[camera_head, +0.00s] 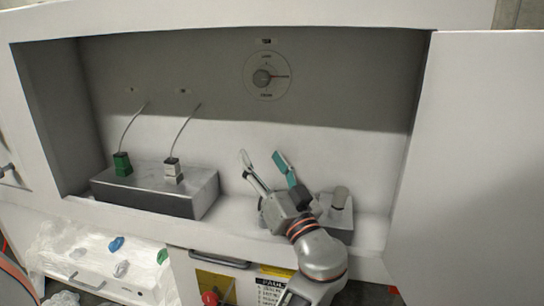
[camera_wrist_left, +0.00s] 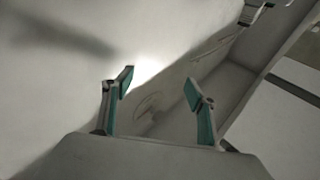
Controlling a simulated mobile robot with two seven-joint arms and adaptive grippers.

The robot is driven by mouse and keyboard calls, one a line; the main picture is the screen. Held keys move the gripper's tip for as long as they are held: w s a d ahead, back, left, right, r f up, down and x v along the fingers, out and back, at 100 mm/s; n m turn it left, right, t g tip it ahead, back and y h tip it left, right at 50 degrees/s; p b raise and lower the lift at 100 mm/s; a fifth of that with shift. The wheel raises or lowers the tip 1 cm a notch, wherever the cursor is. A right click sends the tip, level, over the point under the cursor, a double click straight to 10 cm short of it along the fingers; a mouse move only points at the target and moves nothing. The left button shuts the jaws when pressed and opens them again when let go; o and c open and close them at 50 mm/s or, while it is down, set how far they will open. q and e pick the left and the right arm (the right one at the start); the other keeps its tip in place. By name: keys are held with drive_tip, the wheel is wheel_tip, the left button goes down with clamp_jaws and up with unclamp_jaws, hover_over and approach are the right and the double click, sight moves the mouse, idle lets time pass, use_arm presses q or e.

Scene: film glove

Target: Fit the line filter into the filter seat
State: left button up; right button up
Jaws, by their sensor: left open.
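Just right of the gripper, a grey cylindrical piece (camera_head: 340,196) stands upright on a small pale block (camera_head: 338,218) on the recess floor. I cannot tell for sure whether these are the line filter and the filter seat. My wrist partly hides the block and the floor around it. My right gripper is not in view.
A grey box (camera_head: 150,199) at the recess's left carries a green plug (camera_head: 122,164) and a white plug (camera_head: 173,170) with cables. A dial (camera_head: 267,76) is on the back wall.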

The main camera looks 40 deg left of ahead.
use_arm(q)
drive_tip(key=shift+w+d+r+t, duration=0.4)
drive_tip(key=shift+w+d+r, duration=0.15)
drive_tip(key=shift+d+r, duration=0.05)
drive_tip(key=shift+r, duration=0.1)
